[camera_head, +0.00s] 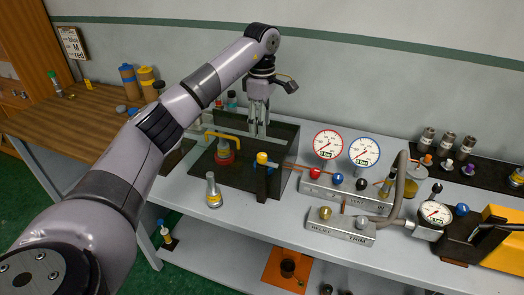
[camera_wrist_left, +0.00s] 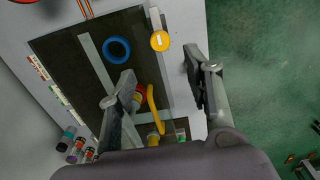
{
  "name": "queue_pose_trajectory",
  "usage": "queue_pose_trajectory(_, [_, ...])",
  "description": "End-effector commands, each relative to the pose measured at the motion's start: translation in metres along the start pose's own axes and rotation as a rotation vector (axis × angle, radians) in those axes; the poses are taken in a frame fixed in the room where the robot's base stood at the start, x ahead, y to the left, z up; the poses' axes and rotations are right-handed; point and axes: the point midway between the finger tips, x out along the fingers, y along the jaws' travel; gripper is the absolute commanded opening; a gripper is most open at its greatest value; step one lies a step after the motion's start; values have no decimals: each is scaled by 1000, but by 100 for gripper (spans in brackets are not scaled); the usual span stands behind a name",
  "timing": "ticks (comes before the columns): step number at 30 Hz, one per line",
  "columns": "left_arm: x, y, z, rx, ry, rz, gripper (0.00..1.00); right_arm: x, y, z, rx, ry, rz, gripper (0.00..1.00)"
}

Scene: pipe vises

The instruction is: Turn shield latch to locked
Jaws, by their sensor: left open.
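A dark open-fronted stand (camera_head: 285,150) is on the grey bench. A yellow round knob (camera_head: 262,158) tops a dark post at its front right, probably the shield latch. I cannot tell whether it is locked. In the left wrist view the yellow knob (camera_wrist_left: 160,41) is at the upper middle, beyond the fingertips. My left gripper (camera_head: 259,128) points down above the stand's back, open and empty. Its fingers (camera_wrist_left: 162,90) are spread wide in the left wrist view. My right gripper is not in view.
Two gauges (camera_head: 346,149) stand on a valve block right of the stand. A grey flask (camera_head: 213,190) stands at the bench front. A blue ring (camera_wrist_left: 116,48) lies inside the stand area.

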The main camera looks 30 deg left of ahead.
Motion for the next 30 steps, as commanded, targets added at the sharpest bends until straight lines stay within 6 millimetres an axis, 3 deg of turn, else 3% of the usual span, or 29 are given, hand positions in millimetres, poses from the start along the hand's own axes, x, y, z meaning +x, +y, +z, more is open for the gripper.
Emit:
queue_pose_trajectory(9, [66,-1,0,-1,-1,-4,46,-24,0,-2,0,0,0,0])
queue_pose_trajectory(15, [96,0,0,-2,-2,-2,46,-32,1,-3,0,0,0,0])
queue_pose_trajectory(28, [108,0,0,0,-1,2,46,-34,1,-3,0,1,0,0])
queue_pose_trajectory(30, [108,0,0,0,-1,2,42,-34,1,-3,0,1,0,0])
